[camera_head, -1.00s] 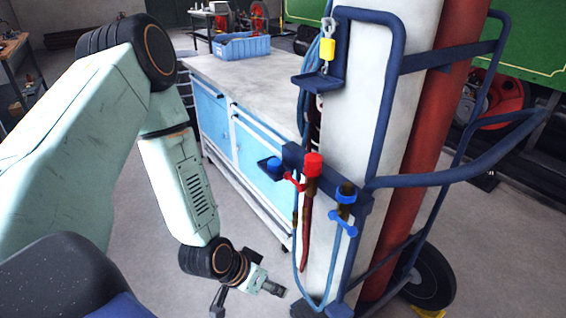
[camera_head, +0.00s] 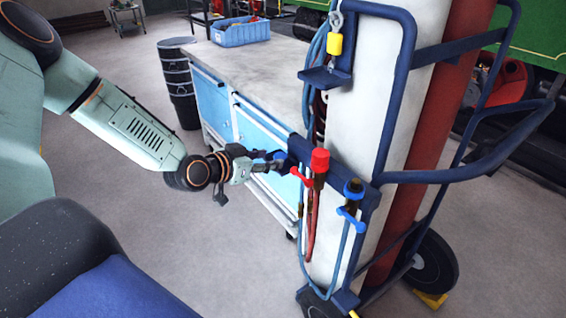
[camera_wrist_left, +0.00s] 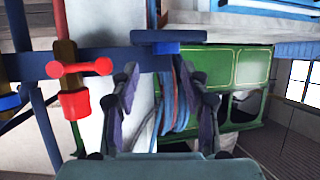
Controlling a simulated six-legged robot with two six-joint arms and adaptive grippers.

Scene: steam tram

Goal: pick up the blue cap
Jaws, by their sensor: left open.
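The blue cap (camera_head: 280,155) is on the small dark-blue ledge at the left side of the cylinder cart, partly hidden by my left gripper (camera_head: 272,163). The gripper is open and empty in front of the ledge, close to the cap; contact cannot be told. In the left wrist view, which looks upside down, the open fingers (camera_wrist_left: 165,92) spread below the ledge (camera_wrist_left: 168,36), and a blue shape there seems to be the cap (camera_wrist_left: 170,48). My right gripper is not in view.
Just right of the ledge stand a red-capped valve (camera_head: 319,161) and a blue-topped valve (camera_head: 353,188), with hoses hanging below. The cart frame (camera_head: 380,130) holds a white and a red cylinder (camera_head: 455,110). Behind is a workbench (camera_head: 250,62) with a blue bin (camera_head: 240,34). Floor at left is clear.

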